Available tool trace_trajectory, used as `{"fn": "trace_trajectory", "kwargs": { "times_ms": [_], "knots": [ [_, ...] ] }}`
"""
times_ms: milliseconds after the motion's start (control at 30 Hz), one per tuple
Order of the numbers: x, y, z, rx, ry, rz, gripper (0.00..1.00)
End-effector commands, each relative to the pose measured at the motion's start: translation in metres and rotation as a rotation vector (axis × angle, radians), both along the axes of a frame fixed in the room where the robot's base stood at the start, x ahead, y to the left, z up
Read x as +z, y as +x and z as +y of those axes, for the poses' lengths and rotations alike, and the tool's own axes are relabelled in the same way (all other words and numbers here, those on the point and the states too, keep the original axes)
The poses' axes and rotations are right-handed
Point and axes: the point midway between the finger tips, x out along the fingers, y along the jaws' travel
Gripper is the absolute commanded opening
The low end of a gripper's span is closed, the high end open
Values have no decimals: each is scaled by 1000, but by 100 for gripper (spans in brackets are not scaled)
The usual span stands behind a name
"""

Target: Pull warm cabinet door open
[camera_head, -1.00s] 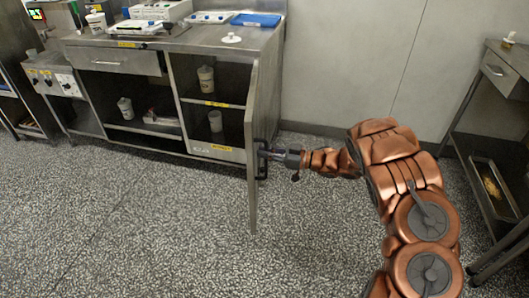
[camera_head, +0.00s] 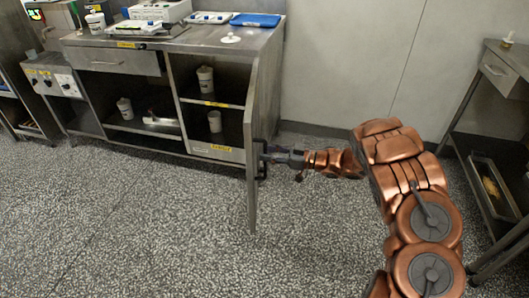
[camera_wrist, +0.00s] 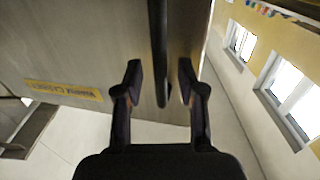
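The warm cabinet door (camera_head: 252,165) stands swung well out from the steel cabinet, seen nearly edge-on in the head view. Its dark vertical bar handle (camera_head: 262,160) is on the face toward my arm. In the wrist view the door (camera_wrist: 75,45) fills the left and centre, with a yellow label (camera_wrist: 64,91) upside down. My gripper (camera_wrist: 160,80) is open, its two dark fingers on either side of the handle bar (camera_wrist: 158,45), with a gap visible on both sides. In the head view my gripper (camera_head: 272,155) is at the handle; its fingertips are small there.
The open cabinet bay shows white tubs (camera_head: 205,79) on its shelves. The counter (camera_head: 190,38) above holds a blue tray (camera_head: 255,20) and equipment. A steel side table (camera_head: 513,62) stands at right. Speckled floor (camera_head: 150,225) in front of the cabinet is clear.

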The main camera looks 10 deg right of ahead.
Motion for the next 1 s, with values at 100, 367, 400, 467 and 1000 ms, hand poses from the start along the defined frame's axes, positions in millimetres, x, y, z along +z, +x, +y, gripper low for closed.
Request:
{"fn": "trace_trajectory", "kwargs": {
  "times_ms": [100,367,400,467,1000],
  "knots": [
    [0,-8,-19,-4,0,0,39],
    [1,-27,-61,-2,2,-2,39],
    [1,-30,-67,-3,3,-1,39],
    [0,-34,-74,-2,2,-1,39],
    [0,-44,-95,1,1,0,39]
  ]
}}
